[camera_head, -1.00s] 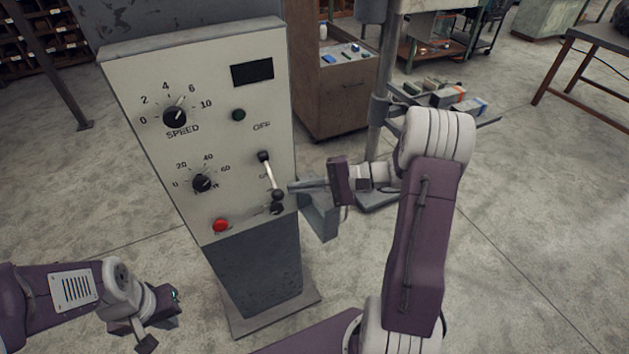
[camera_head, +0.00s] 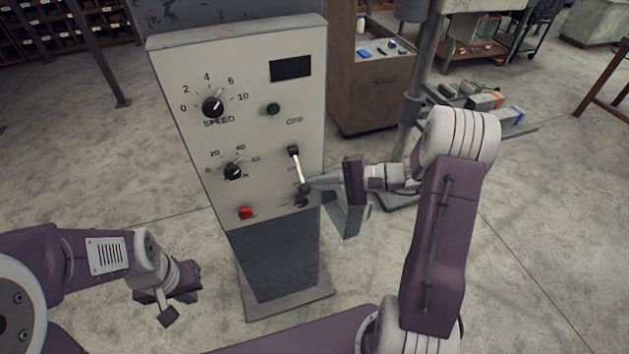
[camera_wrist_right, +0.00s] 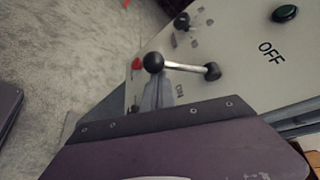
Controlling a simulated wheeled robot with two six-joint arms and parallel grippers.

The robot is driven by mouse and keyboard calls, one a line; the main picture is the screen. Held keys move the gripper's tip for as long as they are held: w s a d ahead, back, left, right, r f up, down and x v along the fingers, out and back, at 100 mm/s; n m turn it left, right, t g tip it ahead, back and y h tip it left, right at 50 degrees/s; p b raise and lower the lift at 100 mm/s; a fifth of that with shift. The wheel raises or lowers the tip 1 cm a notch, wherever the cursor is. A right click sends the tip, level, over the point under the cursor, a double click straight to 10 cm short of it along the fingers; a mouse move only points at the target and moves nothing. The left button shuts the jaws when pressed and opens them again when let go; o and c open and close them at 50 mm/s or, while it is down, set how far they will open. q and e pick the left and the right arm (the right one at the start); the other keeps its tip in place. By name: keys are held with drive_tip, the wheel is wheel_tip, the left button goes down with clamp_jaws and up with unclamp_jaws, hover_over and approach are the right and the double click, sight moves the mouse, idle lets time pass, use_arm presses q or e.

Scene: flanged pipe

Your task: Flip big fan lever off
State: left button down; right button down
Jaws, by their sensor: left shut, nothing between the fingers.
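The fan lever (camera_head: 299,170) is a pale rod with a black ball knob on the front of the control console (camera_head: 185,110). It points down, with its knob away from the OFF label (camera_head: 294,120). The right wrist view shows the lever (camera_wrist_right: 187,68) and its whole knob, with OFF beyond its pivot. My right gripper (camera_head: 314,184) has its fingertips right at the knob, on its right side; I cannot tell whether they touch or how wide they stand. Its grey fingers (camera_wrist_right: 157,93) show beneath the knob. My left gripper (camera_head: 172,305) is shut and empty, low at left.
The console also carries a speed knob (camera_head: 213,107), a lower dial (camera_head: 233,172), a green button (camera_head: 273,109) and a red button (camera_head: 246,213). A brown cabinet (camera_head: 375,95) stands behind it. Open floor lies to the left and right.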

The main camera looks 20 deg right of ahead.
drive_tip(key=shift+r, duration=0.15)
wheel_tip(320, 180, up, 9)
drive_tip(key=s+m+g+h+p, duration=0.1)
drive_tip(key=m+g+p, duration=0.3)
drive_tip(key=p, duration=0.9)
drive_tip(key=shift+m, duration=0.3)
